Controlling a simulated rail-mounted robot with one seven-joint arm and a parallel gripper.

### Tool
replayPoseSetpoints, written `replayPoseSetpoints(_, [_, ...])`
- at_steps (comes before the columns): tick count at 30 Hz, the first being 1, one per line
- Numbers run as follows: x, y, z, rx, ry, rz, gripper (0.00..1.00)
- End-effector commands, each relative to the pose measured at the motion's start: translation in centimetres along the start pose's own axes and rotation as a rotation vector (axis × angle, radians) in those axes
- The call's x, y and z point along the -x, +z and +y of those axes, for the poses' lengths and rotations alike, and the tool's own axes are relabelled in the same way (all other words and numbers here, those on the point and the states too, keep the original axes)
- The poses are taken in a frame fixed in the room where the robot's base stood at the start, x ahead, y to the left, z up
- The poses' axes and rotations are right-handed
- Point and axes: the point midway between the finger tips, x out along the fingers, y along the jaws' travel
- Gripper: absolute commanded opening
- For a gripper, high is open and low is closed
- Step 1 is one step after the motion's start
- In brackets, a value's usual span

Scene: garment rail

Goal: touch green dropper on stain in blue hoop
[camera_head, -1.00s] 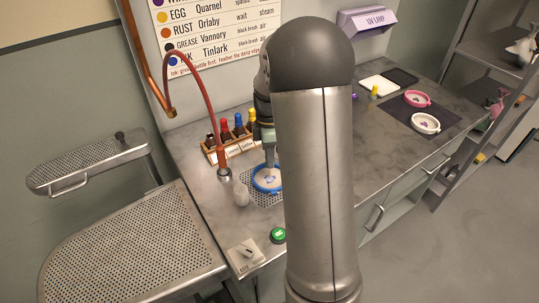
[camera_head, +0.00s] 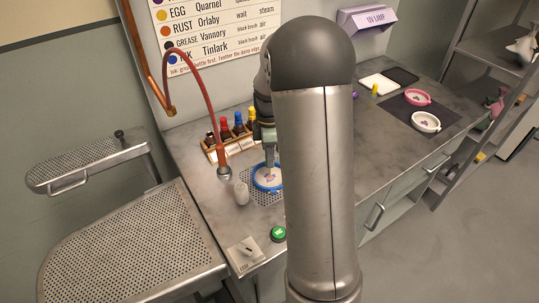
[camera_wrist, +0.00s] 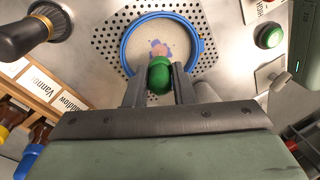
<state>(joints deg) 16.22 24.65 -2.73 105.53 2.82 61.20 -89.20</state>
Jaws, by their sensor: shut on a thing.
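The blue hoop (camera_head: 268,178) lies on the perforated plate, with pale cloth inside it. It also shows in the wrist view (camera_wrist: 126,50). A pink and blue-violet stain (camera_wrist: 160,48) marks the cloth near the hoop's middle. My gripper (camera_wrist: 160,80) is shut on the green dropper (camera_wrist: 160,74), whose rounded green top shows between the fingers. The dropper is over the near part of the hoop, beside the stain in the picture. Its tip is hidden, so I cannot tell whether it touches the cloth. My arm hides part of the head view.
A wooden rack (camera_head: 230,142) with several coloured bottles stands behind the hoop. Pink (camera_head: 417,97) and white (camera_head: 425,122) hoops lie on a dark mat at right.

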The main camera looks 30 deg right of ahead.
Motion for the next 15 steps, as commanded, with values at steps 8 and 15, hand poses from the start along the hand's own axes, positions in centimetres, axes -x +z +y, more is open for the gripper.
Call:
replayPoseSetpoints(8, [-0.15, 0.00, -0.02, 0.000, -0.002, 0.000, 0.02])
replayPoseSetpoints(15, [0.37, -0.01, -0.13, 0.000, -0.002, 0.000, 0.02])
